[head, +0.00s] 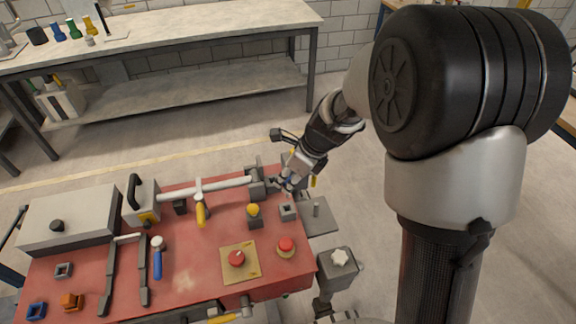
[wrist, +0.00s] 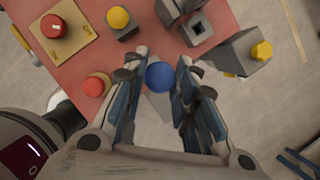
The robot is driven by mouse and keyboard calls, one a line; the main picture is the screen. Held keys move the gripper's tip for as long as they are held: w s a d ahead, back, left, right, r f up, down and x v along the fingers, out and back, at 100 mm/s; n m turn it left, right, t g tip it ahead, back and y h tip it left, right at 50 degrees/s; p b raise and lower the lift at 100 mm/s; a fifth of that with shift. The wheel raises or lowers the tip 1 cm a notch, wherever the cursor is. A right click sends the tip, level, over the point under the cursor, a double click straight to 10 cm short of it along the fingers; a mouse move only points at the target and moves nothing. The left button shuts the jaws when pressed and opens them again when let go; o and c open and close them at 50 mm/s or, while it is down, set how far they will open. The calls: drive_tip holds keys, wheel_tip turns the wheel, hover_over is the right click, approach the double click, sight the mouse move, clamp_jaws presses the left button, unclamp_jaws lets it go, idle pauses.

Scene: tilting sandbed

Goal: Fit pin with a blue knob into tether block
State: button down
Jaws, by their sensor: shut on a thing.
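The pin with a blue knob (wrist: 160,77) shows in the wrist view between the two fingers of my gripper (wrist: 159,82), which is shut on it. Its shaft is hidden below the knob. In the head view my gripper (head: 290,182) is at the far right corner of the red table, and the pin is too small there to make out clearly. A grey block with a dark square hole (wrist: 197,30) is ahead of the knob in the wrist view; it also shows in the head view (head: 288,211). I cannot tell which block is the tether block.
A grey block with a yellow ball (head: 253,213), a red button (head: 286,246) and a red knob on a yellow panel (head: 237,259) stand near on the red table (head: 205,262). A grey block with a yellow knob (wrist: 240,54) stands close at right in the wrist view.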

drive_tip(key=shift+s, duration=0.25)
drive_tip(key=shift+w+f+b, duration=0.1)
drive_tip(key=shift+f+b, duration=0.95)
drive_tip(key=shift+f, duration=1.15)
drive_tip(key=shift+f, duration=0.15)
drive_tip(key=shift+f, duration=0.35)
drive_tip(key=shift+f+b, duration=1.4)
drive_tip(key=shift+f, duration=0.4)
drive_tip(key=c, duration=1.2)
unclamp_jaws()
